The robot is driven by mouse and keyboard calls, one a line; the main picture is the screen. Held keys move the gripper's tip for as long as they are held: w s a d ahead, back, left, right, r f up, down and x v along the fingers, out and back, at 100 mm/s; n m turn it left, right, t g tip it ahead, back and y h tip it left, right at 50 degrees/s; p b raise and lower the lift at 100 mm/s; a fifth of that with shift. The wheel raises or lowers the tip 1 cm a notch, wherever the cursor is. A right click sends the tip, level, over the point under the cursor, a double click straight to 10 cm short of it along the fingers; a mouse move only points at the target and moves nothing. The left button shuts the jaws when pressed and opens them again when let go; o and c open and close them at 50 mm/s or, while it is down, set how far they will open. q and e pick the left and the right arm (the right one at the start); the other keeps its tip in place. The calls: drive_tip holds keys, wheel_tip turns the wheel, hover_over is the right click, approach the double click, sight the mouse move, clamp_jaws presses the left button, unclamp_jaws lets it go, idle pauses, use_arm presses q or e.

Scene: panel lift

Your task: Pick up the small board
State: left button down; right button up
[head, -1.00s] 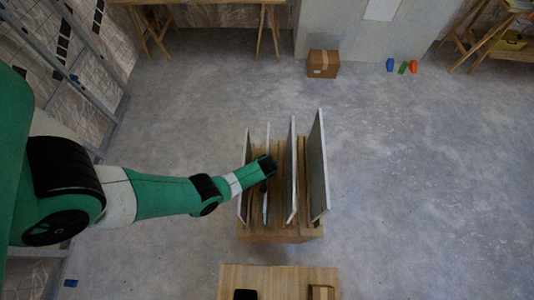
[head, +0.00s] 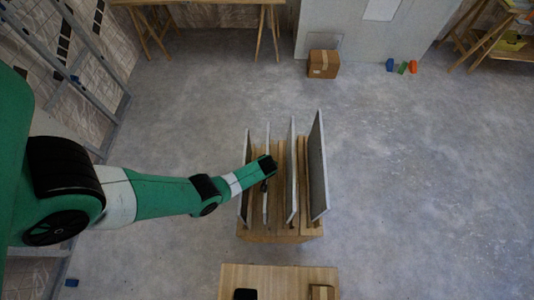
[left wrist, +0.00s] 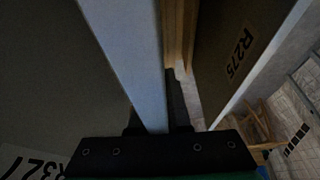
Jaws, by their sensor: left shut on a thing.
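Several flat grey boards stand on edge, side by side, in a wooden rack (head: 270,238) in the head view. My left gripper (head: 265,186) reaches in from the left above the second board from the left (head: 267,137) and is shut on it. In the left wrist view, the fingers of my left gripper (left wrist: 155,112) straddle the pale edge of this held board (left wrist: 125,45). Its dark face bears a partly cut-off label. A neighbouring board (left wrist: 235,50) marked R275 stands apart to the right. Whether the held board is clear of the rack, I cannot tell. My right gripper is out of view.
The third board (head: 291,170) and the tall fourth board (head: 317,165) stand close on the right. A wooden table (head: 280,278) is in front of the rack. A cardboard box (head: 323,64) lies far back.

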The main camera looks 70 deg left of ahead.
use_arm(q)
wheel_tip(320, 180, up, 18)
drive_tip(key=p, duration=1.6)
drive_tip(key=shift+w+f, duration=0.15)
drive_tip(key=shift+f, duration=0.05)
drive_tip(key=shift+f, duration=0.15)
wheel_tip(320, 180, down, 18)
drive_tip(key=b, duration=1.7)
drive_tip(key=c, duration=1.3)
unclamp_jaws()
drive_tip(key=o, duration=0.4)
drive_tip(key=shift+o, duration=0.2)
